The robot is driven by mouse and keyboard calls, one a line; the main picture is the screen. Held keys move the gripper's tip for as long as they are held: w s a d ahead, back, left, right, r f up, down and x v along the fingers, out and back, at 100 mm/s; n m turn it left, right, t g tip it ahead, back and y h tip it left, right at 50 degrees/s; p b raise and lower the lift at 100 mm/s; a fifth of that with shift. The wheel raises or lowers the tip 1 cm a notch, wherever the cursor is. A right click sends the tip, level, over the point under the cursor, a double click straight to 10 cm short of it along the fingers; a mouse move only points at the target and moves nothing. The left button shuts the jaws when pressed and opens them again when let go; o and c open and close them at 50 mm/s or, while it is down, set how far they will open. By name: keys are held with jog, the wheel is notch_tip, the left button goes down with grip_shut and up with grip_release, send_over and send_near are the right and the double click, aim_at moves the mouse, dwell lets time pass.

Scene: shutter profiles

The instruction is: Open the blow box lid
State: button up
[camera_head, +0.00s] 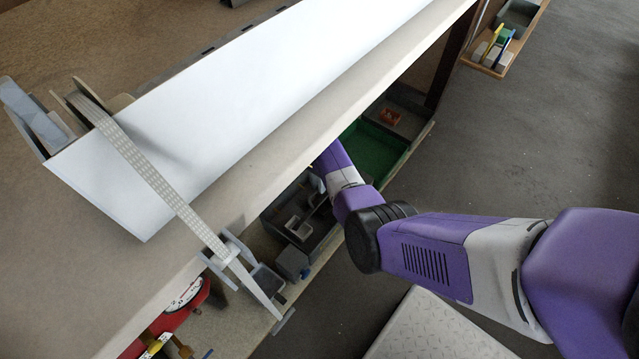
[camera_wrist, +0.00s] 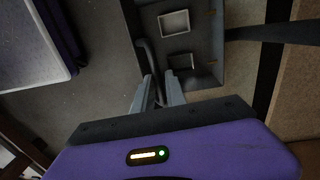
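The blow box appears to be the dark grey box (camera_head: 318,222) on the lower shelf, below the white-topped bench in the head view. In the wrist view a dark grey box (camera_wrist: 203,75) with two pale square openings lies ahead of my gripper. A curved dark bar like a handle (camera_wrist: 148,55) runs along its left side down towards my fingertips. My gripper (camera_wrist: 159,76) has its two grey fingers apart, with the bar's lower end between or just behind them. I cannot tell if they touch it. In the head view my gripper is hidden behind my arm and the bench edge.
The bench edge (camera_head: 330,110) overhangs the shelf and my forearm reaches under it. A green-bottomed tray (camera_head: 372,150) lies beyond the box. A pale strip (camera_head: 150,175) hangs over the bench at left. A red gauge device (camera_head: 180,302) sits lower left. Open floor (camera_head: 540,130) lies right.

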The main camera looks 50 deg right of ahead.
jog(key=shift+o, duration=1.4)
jog(key=shift+w+a, duration=0.1)
